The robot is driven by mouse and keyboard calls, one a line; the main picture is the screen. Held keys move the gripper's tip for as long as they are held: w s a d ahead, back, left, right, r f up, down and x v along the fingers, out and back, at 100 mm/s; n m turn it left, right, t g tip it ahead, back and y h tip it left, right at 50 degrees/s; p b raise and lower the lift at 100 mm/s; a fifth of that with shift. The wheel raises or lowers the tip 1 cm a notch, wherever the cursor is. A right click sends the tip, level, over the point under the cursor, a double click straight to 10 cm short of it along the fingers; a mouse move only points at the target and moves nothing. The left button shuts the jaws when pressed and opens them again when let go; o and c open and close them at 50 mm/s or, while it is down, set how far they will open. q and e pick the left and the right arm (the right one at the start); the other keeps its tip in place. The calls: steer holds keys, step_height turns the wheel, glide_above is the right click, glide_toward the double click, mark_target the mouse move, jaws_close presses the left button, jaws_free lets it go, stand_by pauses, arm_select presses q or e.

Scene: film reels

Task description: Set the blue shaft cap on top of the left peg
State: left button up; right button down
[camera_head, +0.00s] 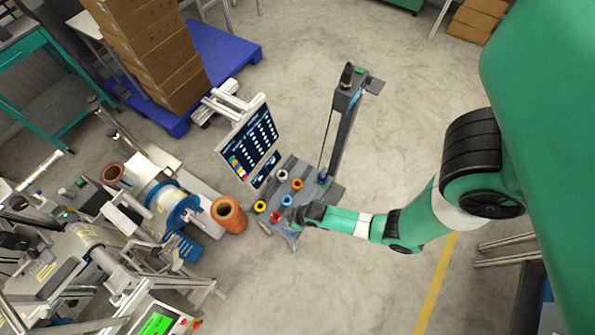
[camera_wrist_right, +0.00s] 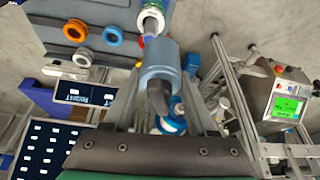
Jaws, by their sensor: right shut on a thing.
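My right gripper (camera_head: 299,214) is low over the near right side of the grey cart. In the right wrist view, it is shut on a light blue cylinder (camera_wrist_right: 160,62), which looks like the blue shaft cap. The held cap is hidden or too small to tell in the head view. A blue ring (camera_head: 287,200) lies on the cart beside the gripper and also shows in the right wrist view (camera_wrist_right: 75,31). I cannot tell which part is the left peg. My left gripper is not in view.
The grey cart (camera_head: 318,190) also carries white (camera_head: 283,174), orange (camera_head: 297,184), red (camera_head: 275,217) and yellow (camera_head: 260,206) rings. A screen (camera_head: 250,143) stands behind. A copper-coloured roll (camera_head: 229,214) and a reel machine (camera_head: 165,200) are to the left. Floor right of the cart is clear.

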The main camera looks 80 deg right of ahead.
steer(key=shift+w+d+r+m+p, duration=0.15)
steer(key=shift+w+d+r, duration=0.05)
steer(key=shift+d+r, duration=0.35)
steer(key=shift+w+d+r+m+p, duration=0.15)
steer(key=shift+w+d+r, duration=0.05)
steer(key=shift+d+r, duration=0.35)
step_height(320, 180, down, 5)
steer(key=b, duration=0.5)
steer(key=shift+s, duration=0.15)
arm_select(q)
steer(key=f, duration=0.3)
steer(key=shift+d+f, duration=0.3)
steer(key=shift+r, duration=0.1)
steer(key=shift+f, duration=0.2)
arm_select(e)
steer(key=shift+f, duration=0.15)
arm_select(q)
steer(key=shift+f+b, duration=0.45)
steer(key=shift+b, duration=0.1)
arm_select(e)
steer(key=shift+f, duration=0.6)
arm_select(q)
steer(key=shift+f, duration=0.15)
arm_select(e)
steer(key=shift+f, duration=0.15)
arm_select(q)
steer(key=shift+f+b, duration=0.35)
steer(key=shift+b, duration=0.1)
arm_select(e)
steer(key=shift+f, duration=0.4)
